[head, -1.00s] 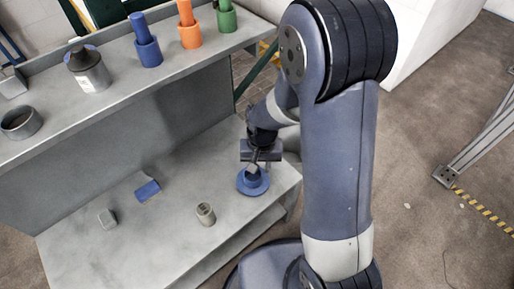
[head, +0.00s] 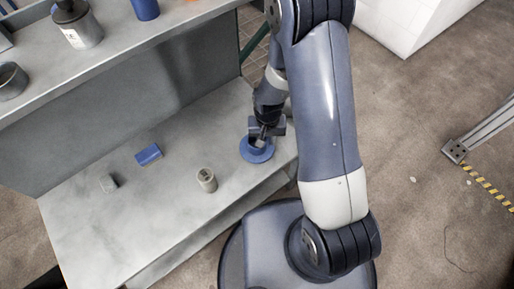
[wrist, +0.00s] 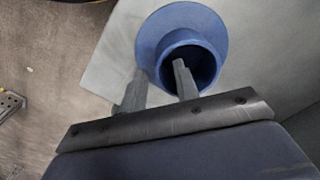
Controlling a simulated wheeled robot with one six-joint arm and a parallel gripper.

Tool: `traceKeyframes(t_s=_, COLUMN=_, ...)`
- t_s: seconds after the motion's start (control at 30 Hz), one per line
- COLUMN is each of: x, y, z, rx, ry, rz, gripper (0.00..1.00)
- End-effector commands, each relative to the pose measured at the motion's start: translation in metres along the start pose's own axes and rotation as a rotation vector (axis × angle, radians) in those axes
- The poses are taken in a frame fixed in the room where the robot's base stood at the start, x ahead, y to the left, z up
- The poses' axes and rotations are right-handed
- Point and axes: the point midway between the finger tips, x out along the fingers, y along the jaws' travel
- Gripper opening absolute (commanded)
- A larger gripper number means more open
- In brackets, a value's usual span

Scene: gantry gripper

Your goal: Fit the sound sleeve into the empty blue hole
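A blue flanged sleeve (head: 247,152) with a round bore stands on the lower shelf near its right end. In the wrist view the sleeve (wrist: 152,38) shows its wide flange, raised collar and dark opening. My gripper (head: 259,141) is over it from behind. In the wrist view my gripper (wrist: 159,68) is open. One finger is over or in the bore and the other is outside the collar, with the collar's wall between them. I cannot tell whether either finger touches it. No separate empty blue hole can be made out.
On the lower shelf (head: 125,225) are a grey cylinder (head: 206,180), a blue block-like piece (head: 148,154) and a small grey piece (head: 108,183). The upper shelf holds a grey bottle (head: 80,27), a grey ring (head: 10,80) and a blue part (head: 146,8).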

Motion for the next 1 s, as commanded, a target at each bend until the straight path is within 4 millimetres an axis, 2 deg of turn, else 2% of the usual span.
traceKeyframes(t_s=0.1, x=0.0085, y=-0.0002, z=-0.0001, rx=0.000, ry=0.001, rz=0.000, gripper=0.30)
traceKeyframes(t_s=0.33, x=0.0083, y=-0.0003, z=-0.0003, rx=0.000, ry=0.001, rz=0.000, gripper=0.29)
traceKeyframes(t_s=0.7, x=0.0081, y=-0.0003, z=-0.0002, rx=0.000, ry=0.001, rz=0.000, gripper=0.00)
traceKeyframes(t_s=1.0, x=0.0081, y=-0.0003, z=-0.0002, rx=0.000, ry=0.001, rz=0.000, gripper=0.00)
